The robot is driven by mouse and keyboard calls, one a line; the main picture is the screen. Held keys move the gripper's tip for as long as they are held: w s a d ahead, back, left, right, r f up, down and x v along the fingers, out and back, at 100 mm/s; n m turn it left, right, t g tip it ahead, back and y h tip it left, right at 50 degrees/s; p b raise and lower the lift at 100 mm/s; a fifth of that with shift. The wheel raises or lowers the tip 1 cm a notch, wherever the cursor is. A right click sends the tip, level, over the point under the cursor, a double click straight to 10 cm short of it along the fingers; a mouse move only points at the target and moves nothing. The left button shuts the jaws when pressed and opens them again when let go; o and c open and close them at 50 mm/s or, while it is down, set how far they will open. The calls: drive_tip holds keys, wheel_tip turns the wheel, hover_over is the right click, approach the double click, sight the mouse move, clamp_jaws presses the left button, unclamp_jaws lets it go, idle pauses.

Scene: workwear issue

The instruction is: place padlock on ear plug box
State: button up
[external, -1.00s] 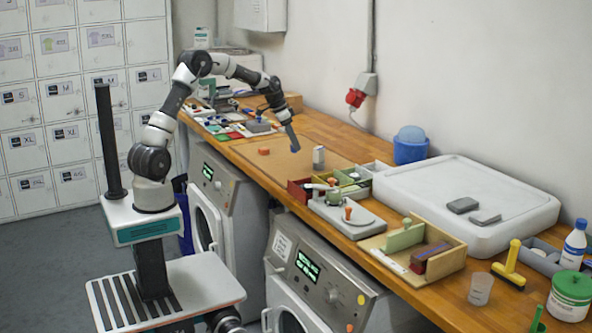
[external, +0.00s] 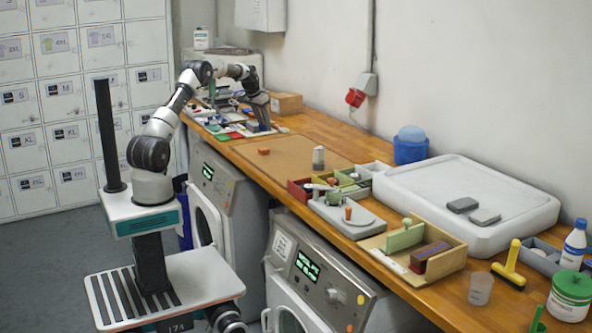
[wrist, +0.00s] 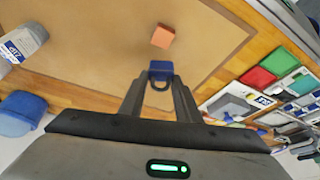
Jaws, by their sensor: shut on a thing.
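My gripper (external: 266,127) is shut on a blue padlock (wrist: 160,70), with the dark shackle loop showing between the fingers in the wrist view (wrist: 160,82). In the external view the gripper points down near the colored items at the far end of the bench, and the padlock is too small to make out there. I cannot tell for sure which item is the ear plug box. A small orange block (external: 264,151) lies on the brown mat, and it also shows just beyond the padlock in the wrist view (wrist: 162,36).
Green (wrist: 258,79) and red (wrist: 279,60) pieces and a grey block (wrist: 230,106) lie in the right of the wrist view. A grey labelled container (external: 318,158) stands at the mat's edge. Most of the brown mat (external: 291,155) is bare.

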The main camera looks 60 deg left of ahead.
wheel_tip(320, 180, down, 8)
drive_tip(key=shift+f, duration=0.15)
idle(0.3)
drive_tip(key=shift+f, duration=0.25)
drive_tip(key=o, duration=1.1)
drive_tip(key=shift+d+r, duration=0.1)
